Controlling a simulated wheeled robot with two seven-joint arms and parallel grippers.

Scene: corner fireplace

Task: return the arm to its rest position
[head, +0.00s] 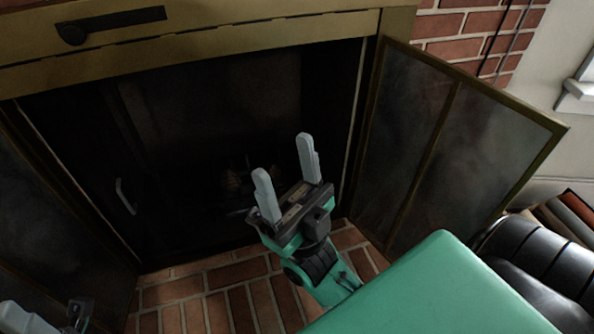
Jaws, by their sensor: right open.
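My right gripper (284,155) is in the middle of the head view, in front of the dark fireplace opening (210,110). Its two pale fingers are spread apart with nothing between them. My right arm comes up to it from the lower right. Part of my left gripper (28,318) shows at the bottom left corner. Only one pale finger and a dark piece of it are in the picture, so its opening is cut off.
The right glass door (420,140) of the fireplace is swung open, beside my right arm. The left glass door (50,200) stands open at the left. A brass frame (200,55) spans the top. The brick hearth (220,305) below is bare where it shows.

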